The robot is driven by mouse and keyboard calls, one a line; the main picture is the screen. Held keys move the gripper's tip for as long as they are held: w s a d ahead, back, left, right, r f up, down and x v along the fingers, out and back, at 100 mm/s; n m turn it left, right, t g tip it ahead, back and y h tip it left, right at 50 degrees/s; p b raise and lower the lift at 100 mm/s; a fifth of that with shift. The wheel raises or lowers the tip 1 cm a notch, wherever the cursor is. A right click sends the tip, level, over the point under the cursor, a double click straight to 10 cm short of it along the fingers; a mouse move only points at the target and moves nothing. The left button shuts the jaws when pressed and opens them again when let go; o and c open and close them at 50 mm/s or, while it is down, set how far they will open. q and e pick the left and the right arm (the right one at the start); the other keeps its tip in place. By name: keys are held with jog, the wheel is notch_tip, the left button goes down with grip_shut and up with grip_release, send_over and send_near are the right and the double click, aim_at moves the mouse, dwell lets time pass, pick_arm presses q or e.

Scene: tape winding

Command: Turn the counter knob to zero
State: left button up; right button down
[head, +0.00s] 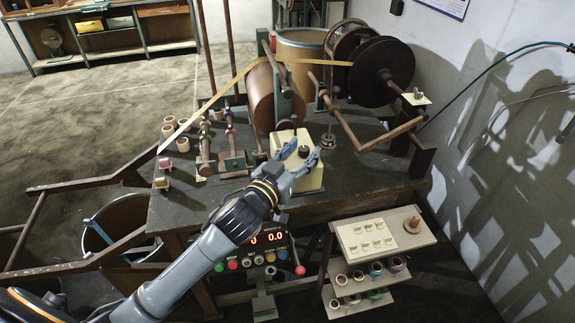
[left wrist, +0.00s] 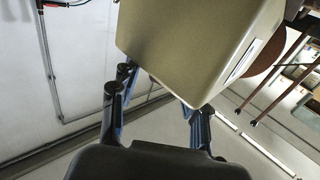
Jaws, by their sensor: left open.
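The counter is a cream box (head: 311,181) on the dark machine table, with a small black knob (head: 304,151) on its top. My left gripper (head: 301,156) is open, its two blue-grey fingers spread near the knob in the head view; I cannot tell whether they touch it. In the left wrist view the cream box (left wrist: 190,45) fills the upper middle, with the fingers of my left gripper (left wrist: 160,98) just below it and apart. The knob is not visible there, and its setting is too small to read. My right gripper is not in view.
A winding machine with a large dark reel (head: 381,71) and a tan tape (head: 222,92) stands behind the box. A control panel with a red display (head: 268,240) hangs below the table's front edge. A small shelf rack (head: 349,232) with spools stands at right.

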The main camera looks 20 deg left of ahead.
pick_arm(q)
jog(key=s+a, duration=0.2)
jog(key=s, duration=0.8)
jog(key=shift+s, duration=0.25)
jog(key=s+a+f+n+g+y, duration=0.1)
jog(key=s+f+g+y, duration=0.2)
jog(key=f, duration=0.4)
jog(key=s+a+f+n+g+y, duration=0.1)
jog(key=s+a+f+g, duration=0.1)
jog(key=s+f+g, duration=0.35)
jog(key=s+d+f+m+g, duration=0.2)
jog(key=s+f+g, duration=0.3)
jog(key=s+f, duration=0.55)
jog(key=s+f+g, duration=0.1)
jog(key=s+f, duration=0.1)
jog(key=f, duration=1.2)
jog(key=s+f+g, duration=0.1)
jog(key=s+f, duration=0.2)
jog(key=f, duration=1)
jog(key=s+a+f+g, duration=0.1)
jog(key=s+a+f, duration=0.2)
jog(key=s+f, duration=1.1)
jog(key=shift+s+h, duration=0.3)
jog(key=shift+s, duration=0.45)
